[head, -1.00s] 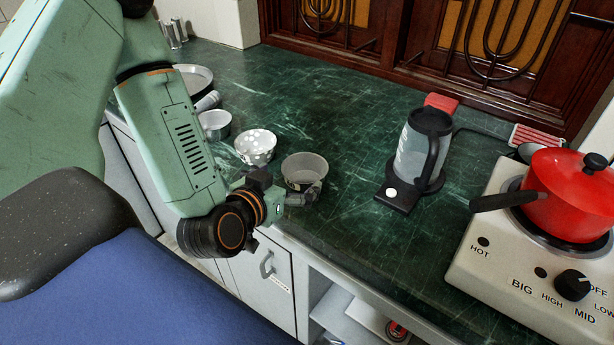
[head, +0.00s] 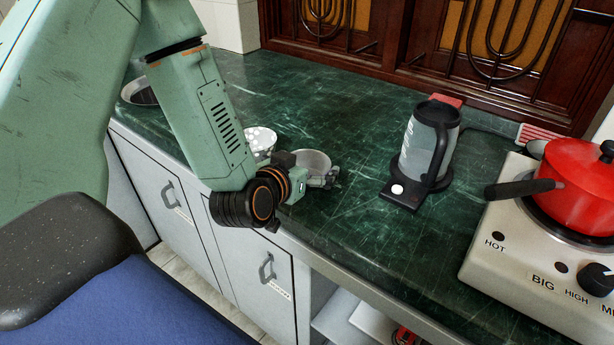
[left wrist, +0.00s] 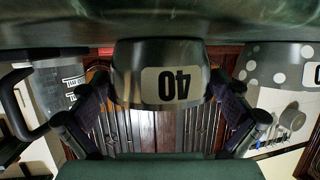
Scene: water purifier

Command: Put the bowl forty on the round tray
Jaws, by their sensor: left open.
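The bowl forty (head: 312,160) is a grey metal bowl standing on the green counter near its front edge. In the left wrist view, which is upside down, the bowl (left wrist: 128,72) shows a pale label reading 40. My left gripper (head: 322,180) is low at the bowl's near side. In the left wrist view its open fingers (left wrist: 164,115) are on either side of the bowl; I cannot tell whether they touch it. A round, dark, shallow thing with a pale rim (head: 138,92), possibly the round tray, is at the far left, partly behind my arm. My right gripper is not in view.
A white-dotted bowl (head: 260,140) stands close left of the bowl, partly hidden by my arm. A kettle (head: 428,145) on its base stands to the right. Farther right is a stove (head: 545,255) with a red pot (head: 580,190). The counter behind the bowl is clear.

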